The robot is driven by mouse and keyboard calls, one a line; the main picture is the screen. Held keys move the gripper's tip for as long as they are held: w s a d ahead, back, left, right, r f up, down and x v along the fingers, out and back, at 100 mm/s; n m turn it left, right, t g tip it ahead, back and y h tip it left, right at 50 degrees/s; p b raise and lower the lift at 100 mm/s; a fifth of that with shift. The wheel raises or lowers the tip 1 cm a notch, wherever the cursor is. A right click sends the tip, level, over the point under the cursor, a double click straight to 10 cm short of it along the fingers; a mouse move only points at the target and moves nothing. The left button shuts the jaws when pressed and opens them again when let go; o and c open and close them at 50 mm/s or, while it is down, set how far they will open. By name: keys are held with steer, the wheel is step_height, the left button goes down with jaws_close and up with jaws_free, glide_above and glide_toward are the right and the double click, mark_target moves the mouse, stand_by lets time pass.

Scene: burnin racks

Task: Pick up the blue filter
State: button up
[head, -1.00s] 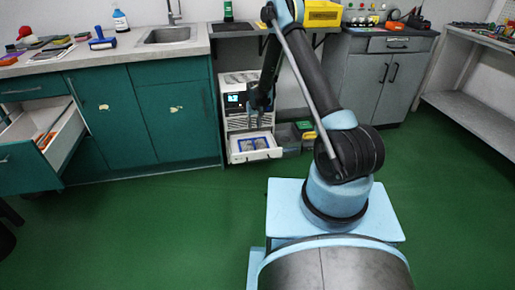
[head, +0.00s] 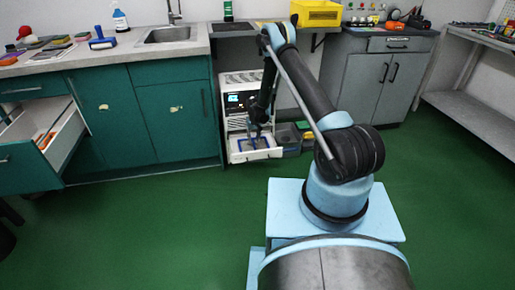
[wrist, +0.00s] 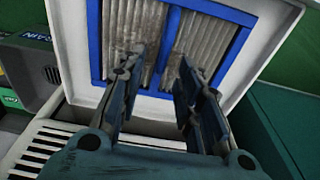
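The blue filter (head: 243,145) lies in the pulled-out white tray (head: 255,156) at the bottom of a white unit (head: 236,100). In the wrist view the filter (wrist: 172,35) shows a blue frame, a blue middle bar and grey, dirty pleats. My gripper (wrist: 155,68) is open and empty, pointing at the filter. Its two fingers appear on either side of the middle bar. I cannot tell whether the fingertips touch the filter. In the head view my gripper (head: 256,135) is low over the tray.
Dark bins (head: 291,138) stand to the right of the tray. Green cabinets (head: 172,115) stand to the left, with an open drawer (head: 45,135) at far left. A yellow crate (head: 316,13) sits on the shelf above. The green floor in front is clear.

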steer(key=shift+w+f, duration=0.1)
steer(key=shift+f, duration=1)
jaws_close()
steer(key=shift+r, duration=0.1)
